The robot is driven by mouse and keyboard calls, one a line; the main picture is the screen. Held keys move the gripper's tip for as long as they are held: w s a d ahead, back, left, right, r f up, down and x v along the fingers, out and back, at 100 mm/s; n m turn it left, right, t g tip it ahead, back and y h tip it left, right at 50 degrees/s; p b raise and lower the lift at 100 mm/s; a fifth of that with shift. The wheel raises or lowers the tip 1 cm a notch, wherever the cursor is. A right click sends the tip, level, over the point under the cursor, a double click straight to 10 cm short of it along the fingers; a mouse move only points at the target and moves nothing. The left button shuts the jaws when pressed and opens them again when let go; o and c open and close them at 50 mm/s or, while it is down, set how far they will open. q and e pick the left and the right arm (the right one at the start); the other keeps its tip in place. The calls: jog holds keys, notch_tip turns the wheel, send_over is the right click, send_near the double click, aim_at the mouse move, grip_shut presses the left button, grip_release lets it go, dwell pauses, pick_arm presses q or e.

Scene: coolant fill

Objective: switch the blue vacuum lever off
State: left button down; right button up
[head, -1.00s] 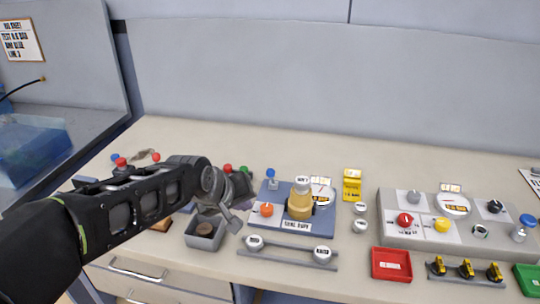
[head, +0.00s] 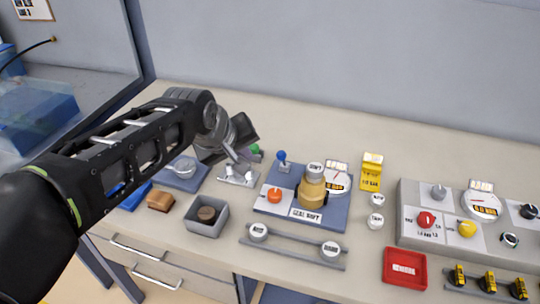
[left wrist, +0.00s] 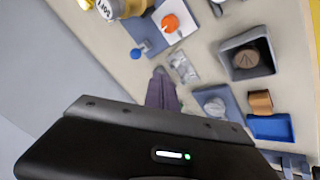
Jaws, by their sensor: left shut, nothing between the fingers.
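The blue vacuum lever (head: 282,156) stands at the back left of a blue-grey plate (head: 338,214), its blue knob up on a small pale base. It also shows in the left wrist view (left wrist: 136,52), just above and left of my fingers. My left gripper (head: 236,140) is left of the lever in the head view, apart from it. In the left wrist view its dark fingers (left wrist: 162,84) are together and empty, near a small silver bracket (left wrist: 182,66). In the head view the fingertips are hard to make out. My right gripper is not in view.
The plate also carries an orange knob (head: 274,195), a tan filler neck (head: 312,190) and a gauge (head: 338,180). A grey bin (head: 207,228) holds a brown round piece. A yellow block (head: 371,172) stands right of the plate. Green and silver parts crowd near my gripper.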

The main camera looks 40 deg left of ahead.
pick_arm(q)
jog(key=w+f+p, duration=0.1)
jog(key=w+f, duration=0.6)
jog(key=w, duration=0.1)
jog(key=shift+w+d, duration=0.2)
jog(key=shift+w, duration=0.2)
jog(key=shift+w+a+r+g+p, duration=0.15)
jog(key=shift+w+r+g+p, duration=0.2)
jog(key=shift+g+p, duration=0.2)
jog(key=w+a+r+g+h+p, duration=0.1)
jog(key=w+a+r+p, duration=0.1)
jog(key=w, duration=0.4)
jog(key=shift+r+g+p, duration=0.35)
jog(key=shift+r+p, duration=0.25)
jog(key=shift+r, duration=0.2)
jog(key=shift+w+a+r, duration=0.1)
dwell(0.6)
